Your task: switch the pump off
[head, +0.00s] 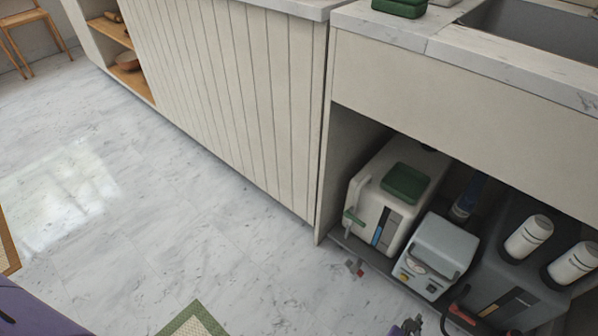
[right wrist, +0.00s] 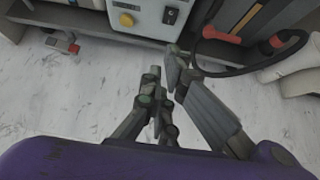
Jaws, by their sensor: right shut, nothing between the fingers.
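The pump (head: 437,252) is a pale grey box in the open bay under the sink, between a white jug and a dark grey tank. Its front has a yellow knob and a small dark switch. In the right wrist view the lower front of the pump (right wrist: 150,10) shows at the top, with the yellow knob (right wrist: 126,20) and the switch (right wrist: 170,15). The switch position is too small to tell. My left gripper is out of view.
The white jug (head: 368,222) with a green cap stands left of the pump. The dark tank (head: 510,285) stands right, with a black hose and red fitting (head: 462,314). A small red and grey item (head: 355,267) lies at the bay's front edge.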

